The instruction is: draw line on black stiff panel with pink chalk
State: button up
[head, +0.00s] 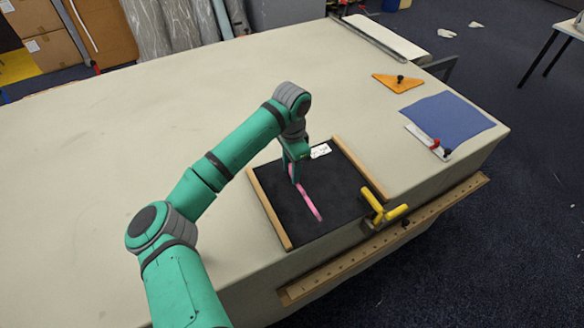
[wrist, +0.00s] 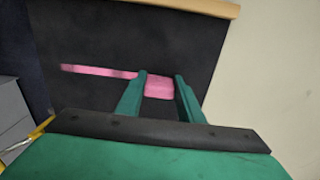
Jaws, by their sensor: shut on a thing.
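The black stiff panel (head: 335,191) lies on the cloth table between two wooden strips. It also fills much of the wrist view (wrist: 85,35). A pink line (head: 312,204) runs on the panel from near the gripper toward the front edge. In the wrist view the line (wrist: 95,71) stretches left from the chalk. The chalk's lower tip is hidden, so I cannot tell whether it touches the panel.
A yellow clamp (head: 382,210) sits at the panel's front right edge. A blue cloth (head: 447,122), a red-knobbed tool (head: 430,143) and an orange triangle (head: 397,83) lie to the right. The table's left side is clear.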

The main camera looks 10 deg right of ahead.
aim_at(303, 197)
jog(key=shift+s+f, duration=0.1)
jog(key=shift+s, duration=0.6)
jog(key=shift+s+d, duration=0.45)
jog(key=shift+s, duration=0.35)
jog(key=shift+s+d, duration=0.1)
jog(key=shift+s, duration=0.1)
jog(key=shift+s, duration=0.1)
jog(key=shift+s+d+r, duration=0.2)
jog(key=shift+s, duration=0.5)
jog(key=shift+s+d, duration=0.25)
jog(key=shift+s, duration=0.9)
jog(key=shift+d+f, duration=0.1)
